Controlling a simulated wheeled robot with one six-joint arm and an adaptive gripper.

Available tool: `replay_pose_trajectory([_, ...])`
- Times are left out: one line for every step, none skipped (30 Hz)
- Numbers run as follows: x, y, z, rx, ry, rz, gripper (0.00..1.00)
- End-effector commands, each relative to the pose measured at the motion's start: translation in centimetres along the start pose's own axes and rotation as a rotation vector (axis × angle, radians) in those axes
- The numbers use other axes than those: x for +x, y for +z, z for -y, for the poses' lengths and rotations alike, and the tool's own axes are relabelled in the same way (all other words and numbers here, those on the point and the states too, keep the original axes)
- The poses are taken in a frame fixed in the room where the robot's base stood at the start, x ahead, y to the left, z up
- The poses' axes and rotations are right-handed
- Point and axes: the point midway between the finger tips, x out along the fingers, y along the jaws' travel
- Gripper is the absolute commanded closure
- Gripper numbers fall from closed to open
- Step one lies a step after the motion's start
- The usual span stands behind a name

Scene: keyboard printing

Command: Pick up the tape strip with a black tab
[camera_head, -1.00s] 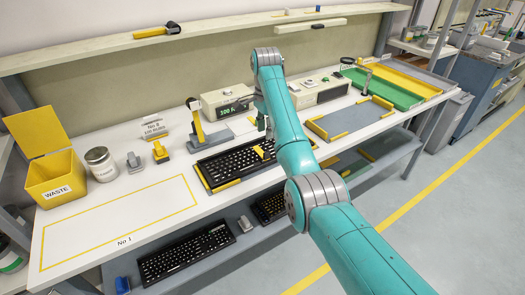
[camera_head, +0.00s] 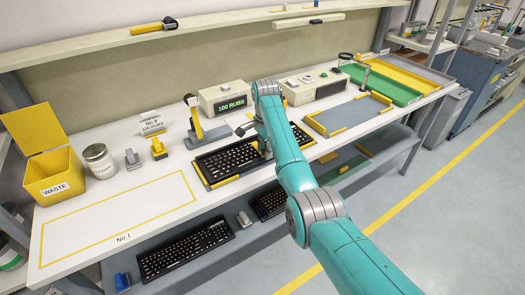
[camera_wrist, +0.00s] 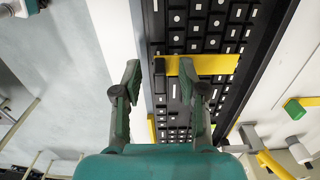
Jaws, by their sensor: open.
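A black keyboard (camera_head: 232,160) lies in a yellow-cornered holder on the bench; it also fills the upper middle of the wrist view (camera_wrist: 205,22). A yellow tape strip (camera_wrist: 213,64) crosses its keys in the wrist view. A dark end, which looks like the black tab (camera_wrist: 159,66), shows at the strip's left. My gripper (camera_wrist: 160,74) is open and empty, its fingertips either side of that end. The right finger overlaps part of the strip. I cannot tell the height gap. In the head view my gripper (camera_head: 265,150) is over the keyboard's right part and the strip is hidden.
A yellow waste bin (camera_head: 58,178), a metal can (camera_head: 99,160) and a yellow clamp (camera_head: 158,149) stand at left. A display box (camera_head: 226,108) stands behind the keyboard. An empty tray (camera_head: 347,115) lies to its right. The outlined area (camera_head: 115,218) is clear.

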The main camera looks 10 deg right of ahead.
Motion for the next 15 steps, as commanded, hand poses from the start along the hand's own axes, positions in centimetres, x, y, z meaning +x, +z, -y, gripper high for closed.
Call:
replay_pose_trajectory([-0.05, 0.00, 0.02, 0.000, -0.001, 0.000, 0.58])
replay_pose_trajectory([-0.06, 0.00, 0.02, 0.000, -0.001, 0.000, 0.58])
replay_pose_trajectory([-0.06, 0.00, 0.02, 0.000, -0.001, 0.000, 0.58])
replay_pose_trajectory([-0.07, 0.01, 0.02, 0.000, -0.001, 0.000, 0.58])
replay_pose_trajectory([-0.07, 0.00, 0.02, 0.000, -0.001, 0.000, 0.66])
replay_pose_trajectory([-0.07, 0.01, 0.02, 0.000, -0.001, 0.000, 0.76])
replay_pose_trajectory([-0.08, 0.01, 0.02, 0.000, -0.001, 0.000, 0.83])
replay_pose_trajectory([-0.08, 0.01, 0.02, 0.000, 0.000, 0.000, 0.91])
replay_pose_trajectory([-0.09, 0.00, 0.02, 0.000, -0.001, 0.000, 1.00])
replay_pose_trajectory([-0.09, 0.01, 0.02, 0.000, 0.000, 0.000, 1.00])
replay_pose_trajectory([-0.09, 0.01, 0.02, 0.000, 0.000, 0.000, 1.00])
replay_pose_trajectory([-0.09, 0.01, 0.02, 0.000, 0.000, 0.000, 1.00])
replay_pose_trajectory([-0.09, 0.01, 0.02, 0.000, 0.000, 0.000, 1.00])
replay_pose_trajectory([-0.10, 0.01, 0.02, 0.000, 0.000, 0.000, 1.00])
replay_pose_trajectory([-0.10, 0.01, 0.02, 0.000, 0.000, 0.000, 1.00])
